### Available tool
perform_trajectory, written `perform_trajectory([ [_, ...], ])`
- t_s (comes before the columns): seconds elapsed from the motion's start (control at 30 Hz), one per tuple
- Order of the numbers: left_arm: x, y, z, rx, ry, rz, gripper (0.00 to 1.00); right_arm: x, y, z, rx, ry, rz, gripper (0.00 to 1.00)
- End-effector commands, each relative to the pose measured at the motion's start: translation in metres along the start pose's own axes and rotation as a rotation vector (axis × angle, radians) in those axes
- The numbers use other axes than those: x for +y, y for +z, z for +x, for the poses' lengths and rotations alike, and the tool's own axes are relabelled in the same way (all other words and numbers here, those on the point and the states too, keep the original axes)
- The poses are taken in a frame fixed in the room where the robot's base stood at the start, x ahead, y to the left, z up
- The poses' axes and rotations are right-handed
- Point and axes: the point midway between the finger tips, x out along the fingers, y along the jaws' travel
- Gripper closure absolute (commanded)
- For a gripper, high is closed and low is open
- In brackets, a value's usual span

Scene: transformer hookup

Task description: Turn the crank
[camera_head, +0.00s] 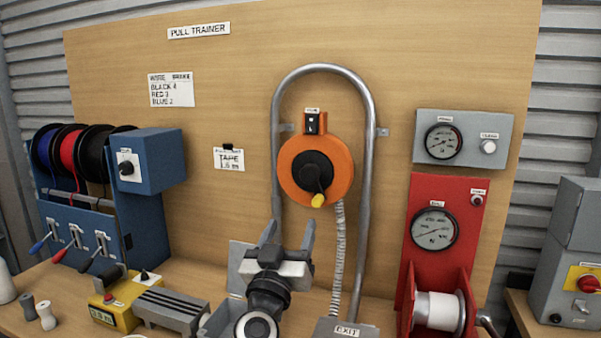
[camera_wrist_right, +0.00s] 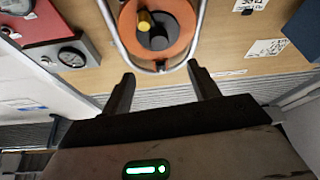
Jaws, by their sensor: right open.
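An orange round reel (camera_head: 341,168) is mounted on the wooden board, with a black crank hub (camera_head: 310,168) and a yellow knob (camera_head: 318,201) at the hub's lower side. My right gripper (camera_head: 290,228) is open and empty, below and slightly left of the knob, apart from it. In the right wrist view, the reel (camera_wrist_right: 180,48) and yellow knob (camera_wrist_right: 145,20) show upside down beyond the open fingers (camera_wrist_right: 162,76). Another dark crank handle (camera_head: 488,322) shows partly at the red winch, lower right. My left gripper is not in view.
A bent metal pipe (camera_head: 370,150) arches around the reel. A red panel (camera_head: 420,195) with a gauge and white drum stands right. A blue wire-spool unit (camera_head: 160,160) stands left. A yellow box (camera_head: 118,312) and grey block (camera_head: 170,310) sit on the bench.

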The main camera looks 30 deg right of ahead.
Motion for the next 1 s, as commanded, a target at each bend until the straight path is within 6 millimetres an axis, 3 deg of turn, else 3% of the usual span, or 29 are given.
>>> perform_trajectory([
  [0.17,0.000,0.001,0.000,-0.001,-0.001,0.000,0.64,0.001,0.000,0.022,-0.003,0.008,-0.007,0.40],
  [0.43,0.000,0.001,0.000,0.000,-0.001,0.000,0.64,0.002,0.000,0.080,-0.001,0.007,-0.007,0.40],
  [0.7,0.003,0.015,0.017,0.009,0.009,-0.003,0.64,0.001,0.005,0.131,-0.001,0.006,-0.004,0.40],
  [1.0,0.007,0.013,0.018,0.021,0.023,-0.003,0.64,0.001,0.002,0.157,-0.003,0.003,-0.005,0.40],
])
